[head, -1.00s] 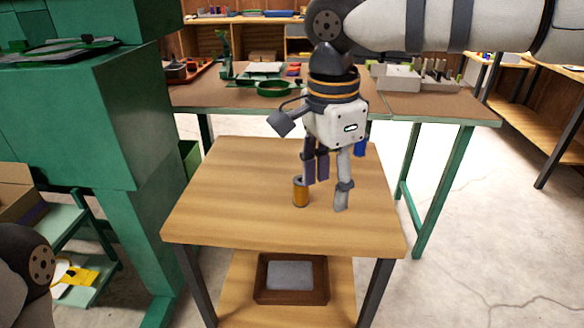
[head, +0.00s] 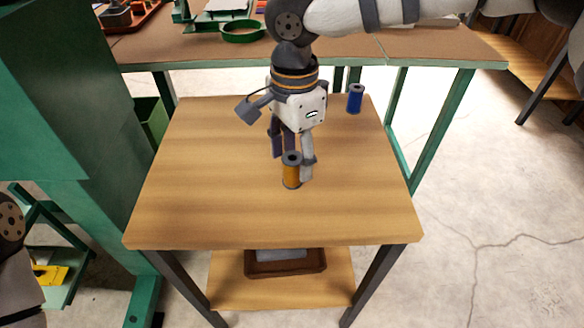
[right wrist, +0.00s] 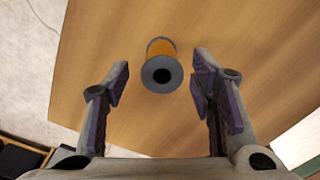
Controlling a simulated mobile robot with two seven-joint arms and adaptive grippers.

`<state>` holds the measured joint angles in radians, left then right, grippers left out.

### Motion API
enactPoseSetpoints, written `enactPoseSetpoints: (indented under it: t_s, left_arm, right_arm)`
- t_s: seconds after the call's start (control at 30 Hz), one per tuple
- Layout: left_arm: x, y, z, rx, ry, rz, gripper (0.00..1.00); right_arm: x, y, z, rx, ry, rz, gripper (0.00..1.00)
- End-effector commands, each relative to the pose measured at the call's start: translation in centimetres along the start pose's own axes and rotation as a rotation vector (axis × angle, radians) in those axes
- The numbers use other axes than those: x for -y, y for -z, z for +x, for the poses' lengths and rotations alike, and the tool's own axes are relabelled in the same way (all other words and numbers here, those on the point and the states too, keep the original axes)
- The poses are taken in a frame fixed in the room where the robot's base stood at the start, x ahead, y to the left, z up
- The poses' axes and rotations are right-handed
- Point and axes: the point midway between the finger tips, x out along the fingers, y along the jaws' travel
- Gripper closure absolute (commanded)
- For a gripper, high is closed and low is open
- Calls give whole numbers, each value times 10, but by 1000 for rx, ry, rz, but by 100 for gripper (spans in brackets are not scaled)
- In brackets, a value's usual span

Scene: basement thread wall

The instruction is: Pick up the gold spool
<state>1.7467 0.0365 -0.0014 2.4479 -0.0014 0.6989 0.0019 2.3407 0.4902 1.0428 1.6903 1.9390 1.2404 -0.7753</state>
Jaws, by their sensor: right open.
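The gold spool (head: 291,171) stands upright on the wooden table (head: 200,205), with grey ends and gold thread. In the right wrist view the gold spool (right wrist: 161,67) shows its grey top with a dark hole. My right gripper (head: 292,165) is open and points down at the table, just behind the spool in the head view. In the right wrist view its two fingers (right wrist: 163,95) are spread wide, with the spool ahead of the gap and a little beyond the fingertips. Nothing is held. My left gripper is out of view; only part of that arm shows.
A blue spool (head: 355,98) stands near the table's back right corner. A tray (head: 285,265) sits on the lower shelf. A brown-topped bench (head: 420,48) stands behind, and a green machine (head: 70,120) at left. The table's front is clear.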

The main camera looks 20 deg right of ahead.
Motion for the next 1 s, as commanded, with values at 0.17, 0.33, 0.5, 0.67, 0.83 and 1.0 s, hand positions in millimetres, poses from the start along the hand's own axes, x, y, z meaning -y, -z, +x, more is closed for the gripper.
enactPoseSetpoints:
  t_s: [0.17, 0.33, 0.5, 0.67, 0.83, 1.0]
  left_arm:
    - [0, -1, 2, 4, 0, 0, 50]
    - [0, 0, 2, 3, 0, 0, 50]
    - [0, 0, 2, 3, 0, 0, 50]
    - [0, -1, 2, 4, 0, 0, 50]
    - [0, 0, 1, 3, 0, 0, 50]
    - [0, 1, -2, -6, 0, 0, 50]
  right_arm:
    - [0, 0, 12, 0, 2, -1, 49]
    - [0, 0, 11, 0, 3, -1, 58]
    - [0, 0, 11, 0, 2, 0, 92]
    - [0, 0, 11, 0, 2, 0, 96]
    - [0, 0, 9, 0, 3, 0, 96]
    - [1, 0, -11, -1, 5, 1, 96]
